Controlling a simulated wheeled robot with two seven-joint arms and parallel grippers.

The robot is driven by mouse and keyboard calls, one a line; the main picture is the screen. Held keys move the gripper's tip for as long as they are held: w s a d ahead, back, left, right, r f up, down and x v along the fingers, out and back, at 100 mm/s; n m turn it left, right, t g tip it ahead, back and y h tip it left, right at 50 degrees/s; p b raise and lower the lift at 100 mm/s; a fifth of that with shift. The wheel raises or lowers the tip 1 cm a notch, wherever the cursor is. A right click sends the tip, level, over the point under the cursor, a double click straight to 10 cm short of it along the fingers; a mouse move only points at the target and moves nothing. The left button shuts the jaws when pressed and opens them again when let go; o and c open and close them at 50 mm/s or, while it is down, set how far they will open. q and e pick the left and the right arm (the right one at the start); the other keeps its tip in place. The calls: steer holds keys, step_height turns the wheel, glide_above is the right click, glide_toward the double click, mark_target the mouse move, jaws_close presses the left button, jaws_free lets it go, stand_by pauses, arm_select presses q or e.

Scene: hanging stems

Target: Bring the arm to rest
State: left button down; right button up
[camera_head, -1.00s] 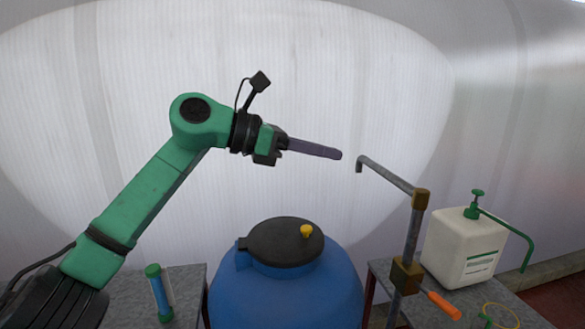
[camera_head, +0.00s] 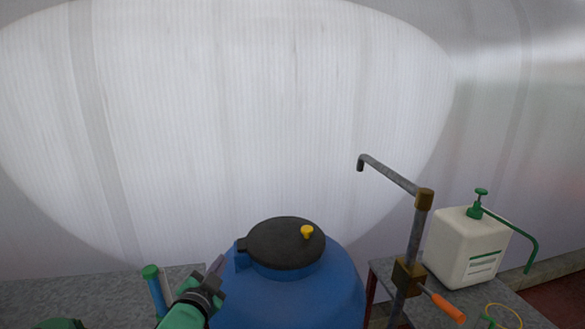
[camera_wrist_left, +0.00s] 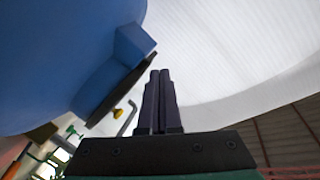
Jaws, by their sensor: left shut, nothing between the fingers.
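My left gripper (camera_head: 217,266) is low in the head view, just left of the blue barrel (camera_head: 290,297). Its wrist is green and black, and the rest of the arm is mostly below the picture. In the left wrist view its two dark fingers (camera_wrist_left: 160,75) lie side by side, shut with nothing between them. The blue barrel fills the upper left of that view, apart from the fingertips as far as I can tell. My right gripper does not show.
The barrel has a black lid (camera_head: 285,243) with a yellow knob (camera_head: 307,232). A green-capped blue tube (camera_head: 154,290) stands on the left bench beside my wrist. A metal pipe with an orange handle (camera_head: 448,308) and a white pump canister (camera_head: 465,247) are at right. Space above the barrel is clear.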

arm_select(q)
steer(key=s+a+f+n+g, duration=0.35)
steer(key=s+f+g, duration=0.25)
steer(key=s+f, duration=0.65)
steer(key=s+a+f+n+g, duration=0.35)
steer(key=s+f+g, duration=0.5)
steer(key=s, duration=0.65)
step_height(320, 180, down, 26)
steer(key=d+b, duration=0.1)
steer(key=b, duration=0.4)
steer(key=s+a+f+b, duration=0.3)
steer(key=s+f+b, duration=0.2)
steer(key=s+f, duration=1.3)
step_height(320, 180, down, 4)
steer(key=shift+s+r+m+y, duration=0.15)
steer(key=shift+r+m+y, duration=0.15)
steer(key=shift+y, duration=0.1)
steer(key=shift+g, duration=0.25)
